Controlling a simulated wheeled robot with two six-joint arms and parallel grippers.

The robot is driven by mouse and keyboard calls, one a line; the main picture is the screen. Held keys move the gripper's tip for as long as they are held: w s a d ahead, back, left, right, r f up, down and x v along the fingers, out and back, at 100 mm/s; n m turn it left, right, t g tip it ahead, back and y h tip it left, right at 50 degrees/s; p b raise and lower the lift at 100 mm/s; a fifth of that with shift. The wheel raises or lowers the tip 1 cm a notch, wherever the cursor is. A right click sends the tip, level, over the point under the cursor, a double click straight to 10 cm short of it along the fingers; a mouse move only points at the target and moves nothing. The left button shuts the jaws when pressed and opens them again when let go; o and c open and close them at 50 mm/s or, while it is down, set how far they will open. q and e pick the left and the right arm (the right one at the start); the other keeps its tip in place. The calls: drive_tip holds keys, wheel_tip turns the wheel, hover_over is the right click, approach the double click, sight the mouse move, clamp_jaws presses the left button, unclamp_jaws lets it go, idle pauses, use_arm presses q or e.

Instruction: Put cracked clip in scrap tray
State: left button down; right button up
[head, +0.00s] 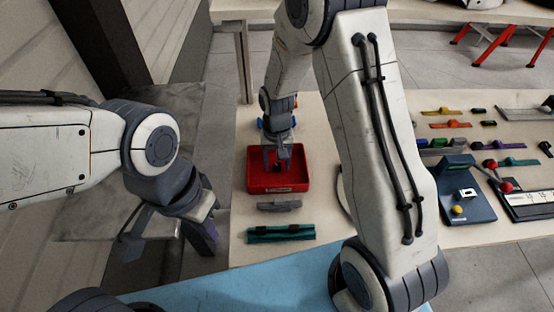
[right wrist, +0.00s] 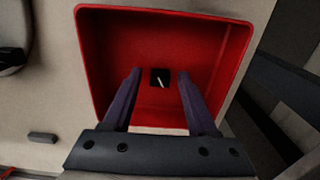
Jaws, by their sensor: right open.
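The red scrap tray (head: 290,187) sits on the bench, left of my large arm link in the head view; its wall also shows in the right wrist view (right wrist: 100,75). A small black clip (right wrist: 160,78) with a pale crack-like line lies inside it. My right gripper (head: 277,158) reaches into the tray from above. Its fingers (right wrist: 158,75) are apart on either side of the clip, with visible gaps. My left gripper (head: 165,245) hangs open and empty at the left, off the bench.
A grey part (head: 280,206) and a teal holder (head: 281,234) lie in front of the tray. A blue stand (head: 467,205) with a yellow ball and several coloured clips are at the right. My arm hides the bench's middle.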

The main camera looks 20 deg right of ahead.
sight(277, 165)
wheel_tip(277, 165, up, 12)
drive_tip(key=s+a+r+n, duration=0.1)
drive_tip(key=s+a+n, duration=0.1)
drive_tip(key=s, duration=0.6)
drive_tip(key=s+a+r+n, duration=0.2)
drive_tip(key=s+a+n, duration=0.1)
drive_tip(key=s, duration=0.4)
drive_tip(key=s+a+r+n+y, duration=0.1)
drive_tip(key=s+a+r+n, duration=0.1)
drive_tip(key=s, duration=0.6)
drive_tip(key=a+n, duration=0.1)
drive_tip(key=n, duration=0.1)
drive_tip(key=shift+s+a+r+n, duration=0.2)
drive_tip(key=shift+s+r+n, duration=0.1)
drive_tip(key=shift+n, duration=0.1)
